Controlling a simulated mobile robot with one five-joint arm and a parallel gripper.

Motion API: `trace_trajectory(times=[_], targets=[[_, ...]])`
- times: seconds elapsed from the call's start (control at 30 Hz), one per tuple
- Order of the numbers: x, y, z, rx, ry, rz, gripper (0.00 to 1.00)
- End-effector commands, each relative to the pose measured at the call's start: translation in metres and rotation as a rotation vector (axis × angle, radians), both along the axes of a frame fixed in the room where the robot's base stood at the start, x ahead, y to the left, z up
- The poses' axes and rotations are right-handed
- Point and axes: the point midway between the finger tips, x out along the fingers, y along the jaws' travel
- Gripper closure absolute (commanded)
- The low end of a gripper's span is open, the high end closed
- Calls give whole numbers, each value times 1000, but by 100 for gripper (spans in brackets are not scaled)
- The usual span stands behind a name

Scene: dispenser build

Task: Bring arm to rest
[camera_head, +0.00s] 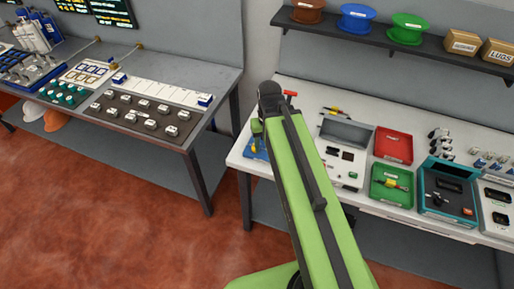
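My light green arm (305,195) rises from the bottom middle of the picture to a dark joint (269,97) at its upper end. It stands in front of the left part of the right-hand workbench. My gripper's fingers do not show; the arm may hide them. I cannot see whether the gripper holds anything.
The right workbench (232,160) carries a red bin (393,136), a green bin (378,196) and a teal box (430,200). A shelf above holds spools and cartons. The left bench (190,130) holds several small parts. Open red floor (130,230) lies between.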

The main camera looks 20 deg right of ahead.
Motion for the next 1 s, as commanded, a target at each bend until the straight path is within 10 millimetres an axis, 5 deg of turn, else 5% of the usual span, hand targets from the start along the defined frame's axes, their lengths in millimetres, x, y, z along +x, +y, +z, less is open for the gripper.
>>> trace_trajectory(times=[0.07,0.17,0.47,0.73,1.0], targets=[[-3,32,0,-1,0,34,44],[-4,47,0,-1,0,48,44],[-3,46,-7,0,0,47,44],[-3,45,-77,0,0,46,44],[-3,45,-71,0,0,46,44]])
